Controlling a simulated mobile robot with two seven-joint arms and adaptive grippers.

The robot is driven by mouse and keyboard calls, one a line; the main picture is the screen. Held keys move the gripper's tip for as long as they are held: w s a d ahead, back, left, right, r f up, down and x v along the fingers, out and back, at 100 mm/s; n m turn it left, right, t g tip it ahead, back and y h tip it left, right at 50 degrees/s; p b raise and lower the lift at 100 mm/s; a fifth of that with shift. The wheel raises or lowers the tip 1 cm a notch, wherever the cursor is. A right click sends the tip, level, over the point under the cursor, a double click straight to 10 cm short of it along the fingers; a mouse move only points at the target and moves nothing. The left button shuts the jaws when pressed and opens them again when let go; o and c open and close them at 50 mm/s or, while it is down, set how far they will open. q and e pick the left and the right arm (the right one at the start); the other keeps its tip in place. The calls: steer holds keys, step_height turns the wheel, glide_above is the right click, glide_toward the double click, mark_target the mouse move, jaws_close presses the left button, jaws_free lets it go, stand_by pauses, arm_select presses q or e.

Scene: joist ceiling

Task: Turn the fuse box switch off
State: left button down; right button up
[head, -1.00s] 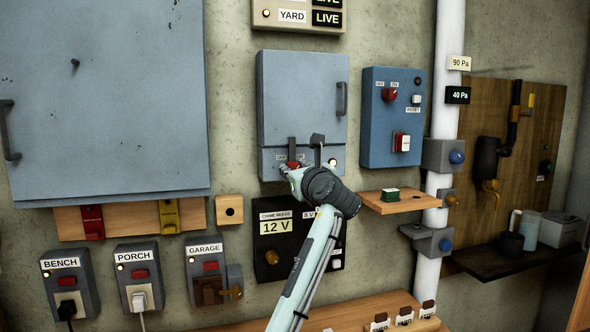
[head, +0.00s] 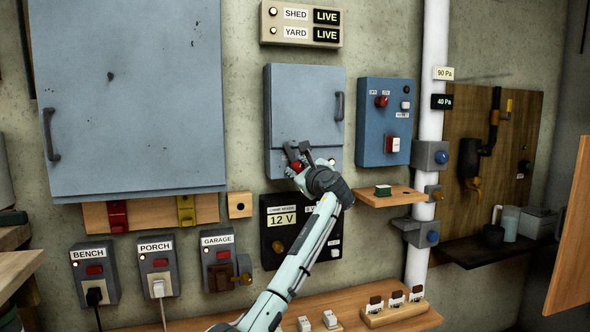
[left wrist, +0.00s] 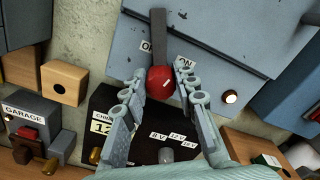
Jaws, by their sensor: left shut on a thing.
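The fuse box (head: 305,100) is a grey-blue wall cabinet with a dark handle on its right side. Its switch has a red knob (left wrist: 160,83) on a dark grey bar, between two small white labels in the left wrist view. The right label reads ON; the left is partly hidden. My left gripper (head: 297,168) is at the lower front of the fuse box. In the left wrist view its two pale fingers (left wrist: 157,88) are closed against both sides of the red knob. I cannot tell which label the switch stands at. My right gripper is out of view.
A lit lamp (left wrist: 231,97) sits right of the switch. A blue box (head: 384,120) with red controls and a small wooden shelf (head: 398,200) are to the right. A black 12 V panel (head: 270,240) is below. The SHED and YARD panel (head: 300,27) reads LIVE.

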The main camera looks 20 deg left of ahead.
arm_select(q)
steer(key=shift+f+n, duration=0.1)
steer(key=shift+n, duration=0.9)
steer(key=n, duration=0.2)
steer(key=shift+n+b, duration=0.3)
steer(key=shift+n, duration=0.1)
steer(key=n, duration=0.2)
steer(key=shift+f+n+b, duration=0.1)
steer(key=shift+n+b, duration=0.2)
steer(key=shift+b, duration=0.1)
steer(key=shift+n+b, duration=0.65)
steer(key=shift+n, duration=1.15)
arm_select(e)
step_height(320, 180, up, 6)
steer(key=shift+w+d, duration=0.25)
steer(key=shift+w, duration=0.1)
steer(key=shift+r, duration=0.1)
arm_select(q)
steer(key=c, duration=1.2)
jaws_free()
steer(key=shift+o, duration=0.2)
steer(key=shift+s, duration=0.1)
